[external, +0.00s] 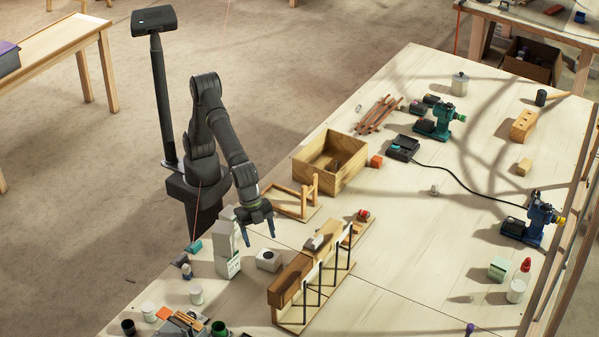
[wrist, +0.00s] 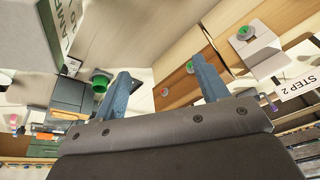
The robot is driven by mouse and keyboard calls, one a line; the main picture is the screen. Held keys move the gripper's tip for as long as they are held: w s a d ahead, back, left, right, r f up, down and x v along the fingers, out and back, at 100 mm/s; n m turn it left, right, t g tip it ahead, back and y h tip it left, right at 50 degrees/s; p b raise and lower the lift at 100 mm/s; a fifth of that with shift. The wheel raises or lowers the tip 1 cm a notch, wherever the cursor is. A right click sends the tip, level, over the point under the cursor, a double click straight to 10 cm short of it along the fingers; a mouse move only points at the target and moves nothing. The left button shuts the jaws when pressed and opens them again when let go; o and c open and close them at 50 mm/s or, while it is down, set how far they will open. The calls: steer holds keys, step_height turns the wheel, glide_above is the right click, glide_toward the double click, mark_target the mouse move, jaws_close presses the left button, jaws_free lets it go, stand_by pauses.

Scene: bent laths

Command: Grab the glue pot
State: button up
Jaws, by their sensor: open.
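A small grey-silver pot with a knobbed lid (external: 459,84) stands upright near the far edge of the workbench in the external view; it looks like the glue pot, though I cannot be sure. My gripper (external: 259,232) is far from it, at the near left part of the bench, pointing down. It is open and empty, above the space between a tall pale carton and a wooden fixture. In the wrist view my gripper's two blue-grey fingers (wrist: 160,80) are apart with nothing between them. I cannot make out the pot in the wrist view.
The tall carton (external: 228,247) stands beside my gripper. The wooden fixture with black uprights (external: 293,283) is to its right. An open wooden box (external: 312,171), a green drill (external: 437,122) and a charger with cable (external: 403,148) lie farther along. The bench's middle right is mostly clear.

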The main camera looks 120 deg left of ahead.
steer(key=m+h, duration=0.2)
glide_above(195, 287)
steer(key=s+a, duration=0.4)
step_height(195, 287, down, 2)
steer(key=x, duration=1.2)
steer(key=shift+s+d, duration=0.1)
steer(key=shift+s, duration=0.15)
steer(key=shift+x, duration=2.75)
steer(key=shift+w, duration=0.15)
steer(key=c, duration=1.1)
steer(key=shift+o, duration=0.2)
steer(key=shift+r, duration=0.1)
